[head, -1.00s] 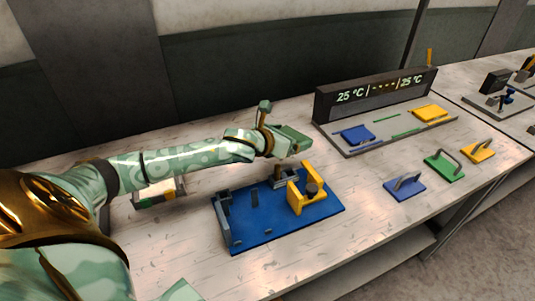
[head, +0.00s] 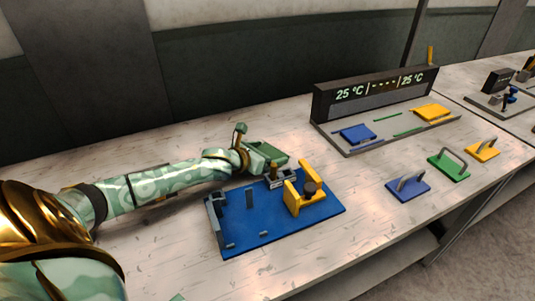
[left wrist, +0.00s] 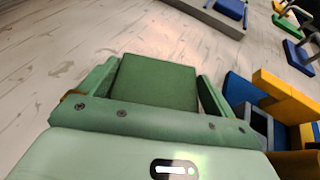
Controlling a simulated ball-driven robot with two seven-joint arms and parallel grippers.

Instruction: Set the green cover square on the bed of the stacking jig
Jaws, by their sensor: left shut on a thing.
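My left gripper (head: 268,153) is shut on the green cover, a flat green slab (left wrist: 155,85) that sits between its two fingers in the left wrist view. In the head view the gripper is just behind the back edge of the stacking jig, and the arm partly hides the slab. The jig has a blue base (head: 268,218) with grey posts and stops at its left and back, and a yellow clamp (head: 307,190) on its right. The jig also shows at the right of the left wrist view (left wrist: 240,90). My right gripper is not in view.
A tray with a dark display (head: 375,93) stands behind, holding a blue slab (head: 357,133) and a yellow slab (head: 431,112), with an empty place between green strips. Blue (head: 408,190), green (head: 449,168) and yellow (head: 482,151) handled plates lie at the right.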

